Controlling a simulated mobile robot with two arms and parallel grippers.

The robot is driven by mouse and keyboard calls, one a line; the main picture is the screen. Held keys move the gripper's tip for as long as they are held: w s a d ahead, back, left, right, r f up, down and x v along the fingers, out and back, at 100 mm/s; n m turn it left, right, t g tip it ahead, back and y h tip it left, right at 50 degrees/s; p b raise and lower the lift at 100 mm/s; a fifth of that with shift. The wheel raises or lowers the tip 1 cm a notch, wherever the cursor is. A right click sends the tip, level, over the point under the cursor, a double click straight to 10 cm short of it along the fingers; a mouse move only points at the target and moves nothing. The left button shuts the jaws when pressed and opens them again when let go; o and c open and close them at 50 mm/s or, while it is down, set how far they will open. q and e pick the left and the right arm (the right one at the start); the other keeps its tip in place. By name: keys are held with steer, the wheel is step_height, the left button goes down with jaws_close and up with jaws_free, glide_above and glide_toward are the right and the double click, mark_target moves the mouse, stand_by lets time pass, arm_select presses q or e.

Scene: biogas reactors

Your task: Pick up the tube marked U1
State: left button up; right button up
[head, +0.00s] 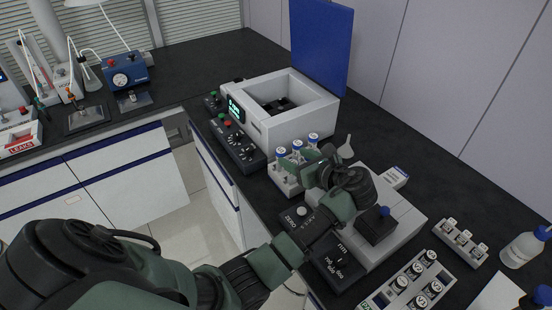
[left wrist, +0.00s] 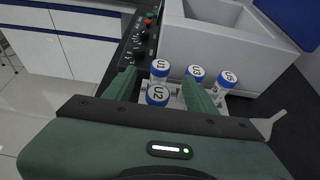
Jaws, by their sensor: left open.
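The tube marked U1 (left wrist: 160,69) has a white cap top with a blue rim and stands upright in a white rack (head: 287,184). In the left wrist view, tube U2 (left wrist: 157,95) is nearest, in front of U1. Tubes U3 (left wrist: 195,73) and U5 (left wrist: 229,78) stand to the right. In the head view, the leftmost visible tube (head: 281,155) appears to be U1. My left gripper (left wrist: 160,84) is open; its fingers reach forward on either side of U1 and U2, apart from U1. How deep the fingertips are is unclear. My right gripper is out of view.
A white open box-shaped machine (head: 290,105) with a raised blue lid (head: 321,45) stands just behind the rack. A control panel (head: 238,142) is to its left.

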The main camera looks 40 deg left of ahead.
mark_target(282, 152)
arm_select(q)
steer(key=shift+x, duration=0.8)
steer(key=p+x, duration=0.1)
steer(key=x, duration=0.4)
steer(key=shift+w+a+p, duration=0.1)
steer(key=shift+p, duration=0.2)
steer(key=shift+f, duration=0.1)
steer(key=shift+c, duration=0.7)
jaws_close()
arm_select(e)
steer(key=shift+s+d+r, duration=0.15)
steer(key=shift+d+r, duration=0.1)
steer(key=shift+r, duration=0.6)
